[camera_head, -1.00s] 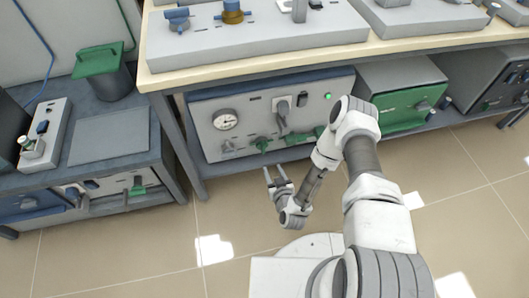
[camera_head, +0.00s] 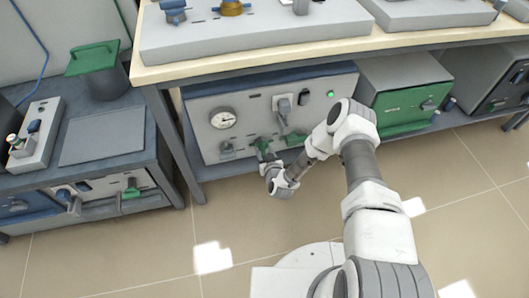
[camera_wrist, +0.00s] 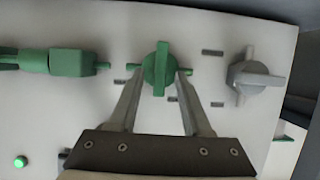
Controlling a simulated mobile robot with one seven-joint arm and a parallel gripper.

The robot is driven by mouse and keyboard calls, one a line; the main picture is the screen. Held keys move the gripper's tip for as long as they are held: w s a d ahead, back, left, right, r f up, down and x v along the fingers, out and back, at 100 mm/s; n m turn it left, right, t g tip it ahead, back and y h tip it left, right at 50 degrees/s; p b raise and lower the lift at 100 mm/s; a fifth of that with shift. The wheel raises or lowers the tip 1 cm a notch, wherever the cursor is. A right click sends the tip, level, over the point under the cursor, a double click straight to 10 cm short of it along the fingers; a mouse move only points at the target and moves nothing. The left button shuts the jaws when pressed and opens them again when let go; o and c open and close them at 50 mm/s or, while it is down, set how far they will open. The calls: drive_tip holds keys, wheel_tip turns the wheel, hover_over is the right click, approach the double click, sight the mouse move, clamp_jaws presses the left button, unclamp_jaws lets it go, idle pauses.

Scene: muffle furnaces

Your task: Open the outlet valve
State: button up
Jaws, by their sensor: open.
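A green valve handle (camera_head: 262,142) is on the front of the grey panel (camera_head: 205,105) under the bench. In the wrist view, the same green handle (camera_wrist: 160,68) stands upright in the picture, with its bar lengthwise between my fingers. My gripper (camera_wrist: 158,76) is open, one finger on each side of the handle; whether the fingers touch it is unclear. A grey knob (camera_wrist: 250,77) is to the right of it, and a green fitting (camera_wrist: 70,62) is to the left. In the head view, my gripper (camera_head: 264,156) is at the panel, its tips partly hidden. No label reads clearly.
The benchtop (camera_head: 300,55) overhangs above. The floor in front is open.

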clamp_jaws()
drive_tip(key=shift+d, duration=0.1)
idle(0.4)
drive_tip(key=shift+d+f+m+t+y, duration=0.25)
drive_tip(key=shift+m+y, duration=1)
drive_tip(key=shift+m, duration=1)
drive_tip(key=shift+d+f+m+t+y, duration=0.1)
drive_tip(key=shift+d+f+m+y, duration=0.2)
drive_tip(key=shift+m+y, duration=1.45)
drive_tip(key=shift+d+f+m+t+y, duration=0.15)
drive_tip(key=shift+f+m+y, duration=0.45)
drive_tip(key=shift+m, duration=2.1)
drive_tip(key=shift+r, duration=0.25)
